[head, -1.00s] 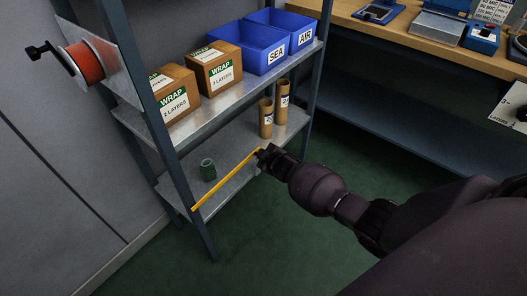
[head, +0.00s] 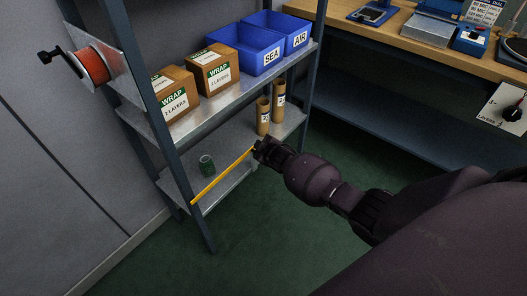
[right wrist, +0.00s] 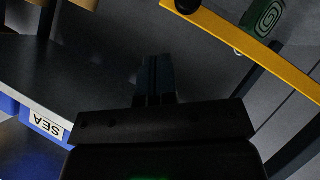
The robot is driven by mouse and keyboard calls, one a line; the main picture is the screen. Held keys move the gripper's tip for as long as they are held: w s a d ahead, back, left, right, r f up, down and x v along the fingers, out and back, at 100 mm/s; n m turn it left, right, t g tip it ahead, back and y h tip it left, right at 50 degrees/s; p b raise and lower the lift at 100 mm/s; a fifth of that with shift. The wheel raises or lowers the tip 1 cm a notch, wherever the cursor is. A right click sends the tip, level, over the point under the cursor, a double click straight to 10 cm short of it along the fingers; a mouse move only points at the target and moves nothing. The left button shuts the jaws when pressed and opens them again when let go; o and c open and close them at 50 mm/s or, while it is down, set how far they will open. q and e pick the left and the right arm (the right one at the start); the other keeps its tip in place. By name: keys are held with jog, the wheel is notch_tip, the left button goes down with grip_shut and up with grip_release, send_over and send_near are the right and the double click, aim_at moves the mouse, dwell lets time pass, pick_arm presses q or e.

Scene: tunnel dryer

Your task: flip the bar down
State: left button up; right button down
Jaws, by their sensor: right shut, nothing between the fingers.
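The yellow bar (head: 222,176) crosses the front of the lower shelf in the head view, its left end at the left front post. It also crosses the upper right of the right wrist view (right wrist: 250,42), with a dark round knob (right wrist: 187,4) on it. My right gripper (head: 259,147) is by the bar's right end, fingers shut and empty. In the right wrist view its fingers (right wrist: 155,78) are apart from the bar in the picture; I cannot tell whether they touch it. My left gripper is not in view.
A green roll (head: 206,166) and cardboard tubes (head: 263,117) stand on the lower shelf (head: 181,185). WRAP boxes (head: 211,70) and blue bins (head: 247,48) sit above. A workbench (head: 425,42) is at the right. Green floor (head: 270,225) in front is clear.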

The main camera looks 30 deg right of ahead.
pick_arm(q)
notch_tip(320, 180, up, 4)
jog(key=p, duration=0.3)
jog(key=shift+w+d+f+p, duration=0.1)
jog(key=shift+p, duration=0.2)
pick_arm(e)
jog(key=s+d+r, duration=0.2)
jog(key=s+r, duration=0.3)
jog(key=s, duration=0.2)
jog(key=shift+s+r, duration=0.15)
jog(key=shift+s, duration=0.05)
